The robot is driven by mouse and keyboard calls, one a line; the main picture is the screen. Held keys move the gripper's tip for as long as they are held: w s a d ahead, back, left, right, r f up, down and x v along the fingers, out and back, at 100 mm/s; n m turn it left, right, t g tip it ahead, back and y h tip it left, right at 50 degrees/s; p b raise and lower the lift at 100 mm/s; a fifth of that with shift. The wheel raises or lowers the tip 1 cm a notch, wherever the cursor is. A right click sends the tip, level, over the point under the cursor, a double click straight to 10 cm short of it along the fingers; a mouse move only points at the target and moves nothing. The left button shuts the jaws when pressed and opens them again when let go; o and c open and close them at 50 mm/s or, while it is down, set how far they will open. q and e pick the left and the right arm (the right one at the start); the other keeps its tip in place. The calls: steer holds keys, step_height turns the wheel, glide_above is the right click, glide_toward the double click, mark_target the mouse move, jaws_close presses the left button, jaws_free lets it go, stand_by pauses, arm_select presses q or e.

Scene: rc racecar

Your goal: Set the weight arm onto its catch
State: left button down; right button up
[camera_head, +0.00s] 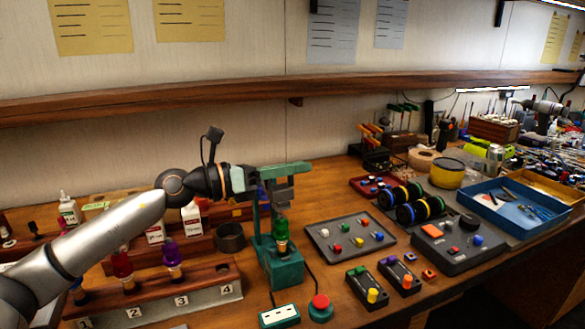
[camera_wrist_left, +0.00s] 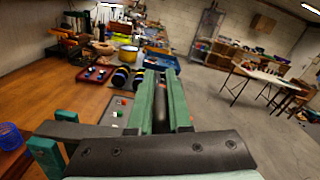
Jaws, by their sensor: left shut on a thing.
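A green press stand (camera_head: 263,222) stands on the bench with a green base (camera_head: 285,270). A small green-topped vial (camera_head: 282,232) stands upright under the arm, on the base. The catch cannot be made out clearly. My right gripper is not in view.
A red button (camera_head: 320,305) and a grey tray (camera_head: 350,237) with small coloured pieces are right of the stand. A blue tray (camera_head: 515,208) is farther right. A wooden shelf (camera_head: 300,87) runs above.

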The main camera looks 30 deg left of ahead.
arm_select(q)
steer(key=c, duration=0.9)
jaws_free()
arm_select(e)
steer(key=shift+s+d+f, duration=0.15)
arm_select(q)
steer(key=shift+r, duration=0.1)
steer(key=shift+s+d+r+p, duration=0.4)
steer(key=shift+s+d+r, duration=0.65)
steer(key=shift+s+r, duration=1.1)
steer(key=shift+s+d+r+p, duration=0.35)
steer(key=shift+s+d+r, duration=0.7)
steer(key=shift+s+r, duration=1.05)
steer(key=shift+s+d+r+p, duration=0.4)
steer(key=shift+s+d+r, duration=0.65)
steer(key=shift+s+r, duration=1.1)
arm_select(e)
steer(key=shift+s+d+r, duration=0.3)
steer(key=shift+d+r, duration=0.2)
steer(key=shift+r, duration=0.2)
